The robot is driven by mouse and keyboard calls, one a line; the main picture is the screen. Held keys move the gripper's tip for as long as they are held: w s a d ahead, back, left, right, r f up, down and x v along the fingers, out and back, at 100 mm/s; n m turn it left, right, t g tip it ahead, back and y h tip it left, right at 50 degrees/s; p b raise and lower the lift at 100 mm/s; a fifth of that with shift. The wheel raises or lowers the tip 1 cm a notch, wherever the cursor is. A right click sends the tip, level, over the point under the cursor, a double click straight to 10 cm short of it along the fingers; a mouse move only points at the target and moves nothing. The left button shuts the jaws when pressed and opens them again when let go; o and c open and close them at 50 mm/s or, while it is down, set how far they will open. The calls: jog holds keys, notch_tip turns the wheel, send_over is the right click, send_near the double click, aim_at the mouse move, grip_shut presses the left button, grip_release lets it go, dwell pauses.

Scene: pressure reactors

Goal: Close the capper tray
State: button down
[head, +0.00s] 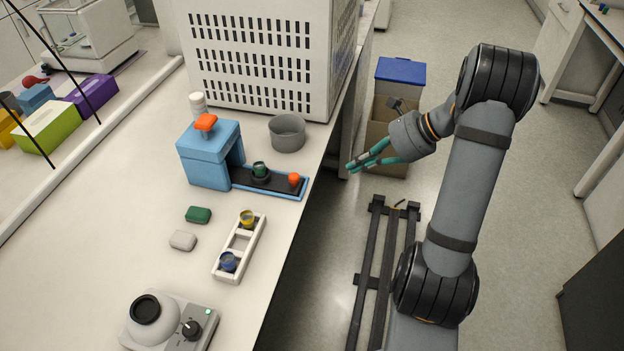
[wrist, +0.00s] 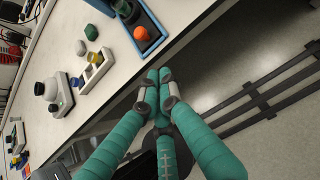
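The blue capper (head: 205,160) stands on the bench in the head view, with an orange piece (head: 205,122) on top. Its tray (head: 276,186), dark with a blue rim, sticks out to the right toward the bench edge. A green-topped vial (head: 260,169) stands on the tray, and an orange knob (head: 294,180) sits near its outer end. The knob (wrist: 141,33) and part of the tray also show in the wrist view. My gripper (head: 352,166) is off the bench, right of the tray and apart from it. Its teal fingers (wrist: 158,75) are together and empty.
A white rack (head: 238,249) with two vials lies in front of the capper. A grey cup (head: 287,132) and a large white slotted box (head: 255,50) stand behind the tray. Green and white blocks lie left of the rack.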

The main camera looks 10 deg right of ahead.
jog(key=a, duration=0.1)
send_near(298, 184)
notch_tip(298, 184, down, 3)
jog(key=d, duration=0.1)
jog(key=shift+w+a+p, duration=0.2)
jog(key=shift+w+a, duration=0.05)
jog(key=shift+a, duration=0.35)
jog(key=shift+w+a+p, duration=0.15)
jog(key=shift+w+a, duration=0.05)
jog(key=shift+a, duration=0.4)
jog(key=shift+w+a+p, duration=0.2)
jog(key=shift+w+a, duration=0.05)
jog(key=shift+a, duration=0.3)
